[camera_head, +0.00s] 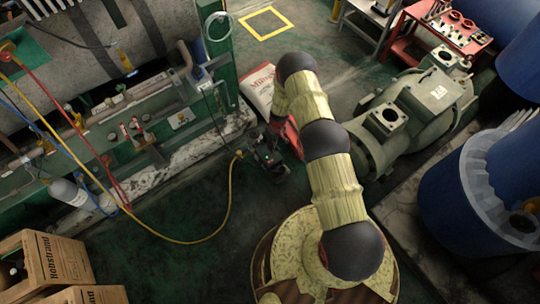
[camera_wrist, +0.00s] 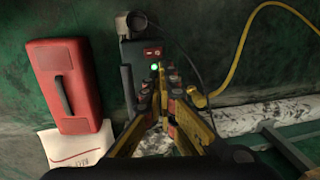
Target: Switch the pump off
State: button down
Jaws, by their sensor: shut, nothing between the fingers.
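The pump (camera_wrist: 128,75) is a dark grey unit on the green floor, with a round cap at its top end in the wrist view. A red switch (camera_wrist: 152,52) with white marks is on its face, and a small green light (camera_wrist: 154,68) glows just below it. My gripper (camera_wrist: 160,88) is shut and empty, its fingertips just below the light in the picture. I cannot tell whether they touch the pump. In the head view the pump (camera_head: 268,158) is small and dark, partly hidden by my arm's end.
A red case (camera_wrist: 65,85) with a dark handle lies left of the pump, near a white bag (camera_wrist: 78,145). A yellow hose (camera_wrist: 238,60) and a thin dark cable run on the right. A large green machine (camera_head: 405,115) stands right of my arm.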

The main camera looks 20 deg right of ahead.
aim_at(268, 162)
jog(key=f+b, duration=0.2)
jog(key=f, duration=0.2)
jog(key=a+f+b, duration=0.1)
jog(key=f, duration=0.4)
jog(key=f+b, duration=0.2)
jog(key=f, duration=0.2)
jog(key=shift+s+a+f+b, duration=0.2)
jog(key=shift+s+a+b, duration=0.1)
jog(key=shift+s+a, duration=0.1)
